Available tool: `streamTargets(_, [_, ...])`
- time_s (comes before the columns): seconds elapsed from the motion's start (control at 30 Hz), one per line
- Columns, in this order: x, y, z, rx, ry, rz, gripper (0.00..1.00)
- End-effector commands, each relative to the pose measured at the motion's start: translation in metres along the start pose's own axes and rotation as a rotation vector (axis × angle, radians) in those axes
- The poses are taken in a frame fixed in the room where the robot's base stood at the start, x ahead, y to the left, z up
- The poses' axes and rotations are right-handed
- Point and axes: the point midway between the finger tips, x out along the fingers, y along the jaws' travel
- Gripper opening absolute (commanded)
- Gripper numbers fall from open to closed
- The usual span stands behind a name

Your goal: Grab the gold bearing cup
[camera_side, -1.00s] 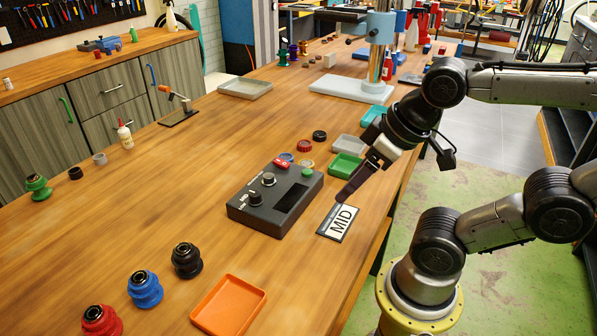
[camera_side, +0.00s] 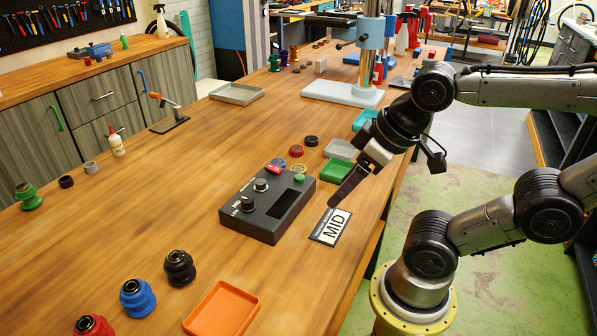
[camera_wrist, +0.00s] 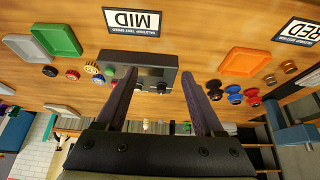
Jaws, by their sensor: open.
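The gold bearing cup (camera_side: 298,168) is a small ring standing on the wooden table, just behind the black control box (camera_side: 268,208). A blue cup (camera_side: 279,163) and a red cup (camera_side: 296,151) sit close to it. In the wrist view the gold cup (camera_wrist: 91,68) is left of my fingers, beside the box. My gripper (camera_side: 333,206) is open and empty, above the table near the MID sign (camera_side: 330,227) in the side view. Its two dark fingers (camera_wrist: 157,75) are spread apart in the wrist view.
A black cup (camera_side: 311,140) lies beyond the red one. Green (camera_side: 338,168), grey (camera_side: 340,149) and orange (camera_side: 221,309) trays lie along the table. Blue (camera_side: 137,298), black and red spools stand front left.

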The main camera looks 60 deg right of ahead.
Motion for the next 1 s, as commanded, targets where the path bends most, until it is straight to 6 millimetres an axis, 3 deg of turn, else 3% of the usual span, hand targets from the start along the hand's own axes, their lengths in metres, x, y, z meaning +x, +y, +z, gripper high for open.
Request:
streamTargets(0.43, [0.000, 0.000, 0.000, 0.006, 0.000, 0.000, 0.69])
streamTargets(0.63, [-0.005, 0.000, 0.000, 0.158, -0.014, 0.001, 0.69])
streamTargets(0.77, [-0.022, 0.001, -0.025, 0.357, -0.018, 0.007, 0.69])
streamTargets(1.0, [-0.032, 0.026, -0.095, 0.822, -0.098, 0.088, 0.69])
